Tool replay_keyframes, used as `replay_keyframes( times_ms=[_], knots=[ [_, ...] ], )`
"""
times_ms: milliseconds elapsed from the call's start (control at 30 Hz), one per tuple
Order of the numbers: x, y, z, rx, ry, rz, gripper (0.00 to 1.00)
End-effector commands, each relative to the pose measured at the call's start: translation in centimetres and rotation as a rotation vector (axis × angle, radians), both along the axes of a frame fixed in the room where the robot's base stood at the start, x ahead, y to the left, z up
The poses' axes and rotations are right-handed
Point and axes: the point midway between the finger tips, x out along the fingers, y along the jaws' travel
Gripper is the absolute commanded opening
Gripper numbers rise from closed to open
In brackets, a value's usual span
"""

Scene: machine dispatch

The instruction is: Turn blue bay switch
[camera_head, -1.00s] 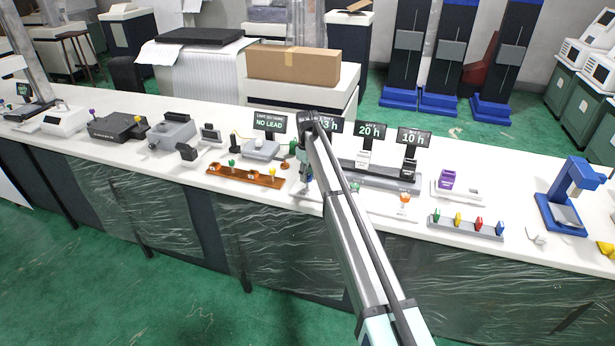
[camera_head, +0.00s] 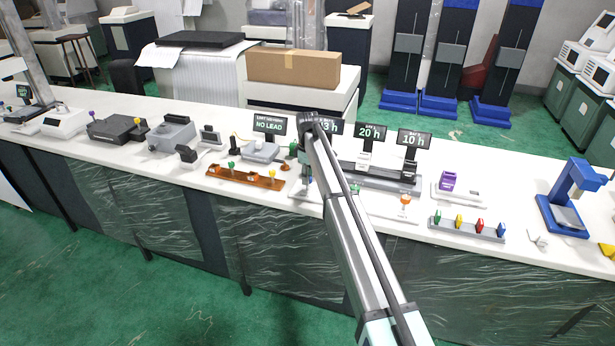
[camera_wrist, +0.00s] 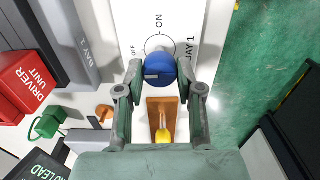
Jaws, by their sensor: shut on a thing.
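The blue bay switch knob (camera_wrist: 160,69) shows in the wrist view on a white panel (camera_wrist: 140,15) marked OFF, ON and BAY 1. A pale line on the knob lies toward its left side, nearer the OFF mark. My gripper (camera_wrist: 159,75) is shut on the knob, one finger on each side. In the head view my gripper is mostly hidden behind my arm, low over the counter beside the orange-brown rack.
The red driver unit (camera_wrist: 27,87) and a grey BAY 1 block (camera_wrist: 70,40) lie left in the wrist view. A brown rack (camera_head: 245,178) with colored pegs stands left of my gripper. A grey rack (camera_head: 466,229) of colored pegs stands right. Sign posts (camera_head: 368,136) rise behind.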

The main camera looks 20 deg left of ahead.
Motion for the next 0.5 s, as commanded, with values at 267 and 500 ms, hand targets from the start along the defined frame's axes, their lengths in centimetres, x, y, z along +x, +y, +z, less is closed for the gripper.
replay_keyframes(
  times_ms=[267, 500],
  knots=[
    [-0.09, -0.05, -0.1, -0.001, 0.002, 0.001, 0.62],
    [-0.03, -0.01, -0.02, 0.0, 0.001, 0.0, 0.62]
  ],
)
